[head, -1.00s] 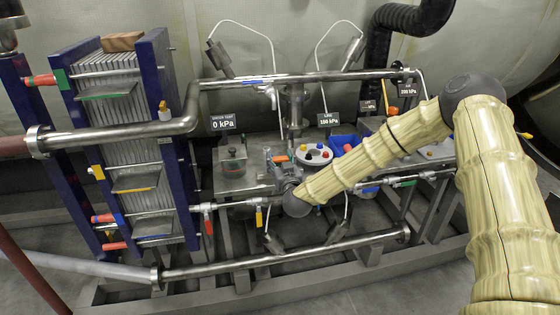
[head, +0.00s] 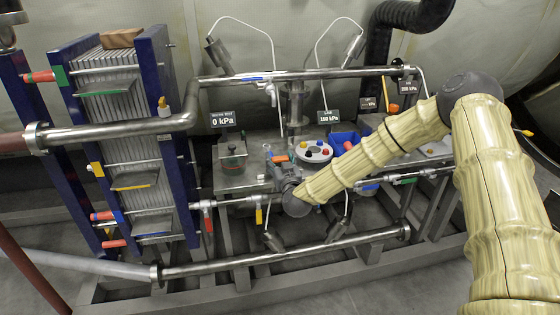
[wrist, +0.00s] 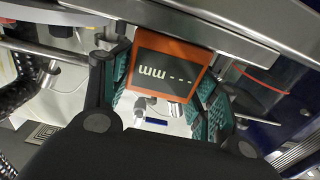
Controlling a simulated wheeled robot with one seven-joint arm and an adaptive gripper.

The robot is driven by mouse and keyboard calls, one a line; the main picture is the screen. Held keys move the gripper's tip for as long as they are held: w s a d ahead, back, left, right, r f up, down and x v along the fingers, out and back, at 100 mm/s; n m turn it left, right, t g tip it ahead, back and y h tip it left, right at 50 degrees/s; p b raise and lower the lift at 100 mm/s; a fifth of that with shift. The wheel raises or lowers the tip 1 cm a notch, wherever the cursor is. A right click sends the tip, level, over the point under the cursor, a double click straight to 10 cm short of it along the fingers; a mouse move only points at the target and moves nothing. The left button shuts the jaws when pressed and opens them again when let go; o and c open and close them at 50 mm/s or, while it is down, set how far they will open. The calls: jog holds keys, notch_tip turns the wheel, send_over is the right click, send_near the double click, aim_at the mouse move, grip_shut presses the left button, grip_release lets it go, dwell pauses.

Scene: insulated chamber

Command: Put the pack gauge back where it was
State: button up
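The pack gauge (wrist: 172,68) is an orange box with a dark display reading "mm" and dashes, upside down in the wrist view. It sits between the teal-padded fingers of my gripper (wrist: 165,85), which are closed against its two sides. In the head view my gripper (head: 277,160) is small and dark, above the front of the metal bench, left of the round white unit. A bit of orange (head: 279,158) shows at its tip there. The gauge's far side is hidden. The plate pack (head: 118,130) stands at left between blue end plates.
A steel pipe (head: 300,77) runs above the bench and another (head: 285,257) runs low in front. The white unit with coloured knobs (head: 314,152) and a blue bin (head: 345,141) are close to my gripper.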

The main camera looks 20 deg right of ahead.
jog(key=shift+o, duration=1.3)
jog(key=s, duration=1.2)
jog(key=s+a+f+g+y+p, duration=0.1)
jog(key=s+a+f+g, duration=0.15)
jog(key=s+f, duration=0.45)
jog(key=s+a+f+n+g+y+p, duration=0.1)
jog(key=s+a+f+g, duration=0.1)
jog(key=s+f+g, duration=0.35)
jog(key=s+a+f+g+y+p, duration=0.1)
jog(key=s+a+f, duration=0.1)
jog(key=s+f, duration=0.65)
jog(key=s+d+f+g, duration=0.2)
jog(key=s+f+g, duration=0.1)
jog(key=s, duration=0.6)
jog(key=s+d+f+g+h+p, duration=0.1)
jog(key=s+d+f+g, duration=0.1)
jog(key=s, duration=0.7)
jog(key=s+d+f+m+g+h+p, duration=0.1)
jog(key=s+f+g, duration=0.2)
jog(key=s, duration=0.6)
jog(key=shift+s+d+f+g, duration=0.15)
jog(key=shift+d+f+g, duration=0.25)
jog(key=shift+g, duration=0.1)
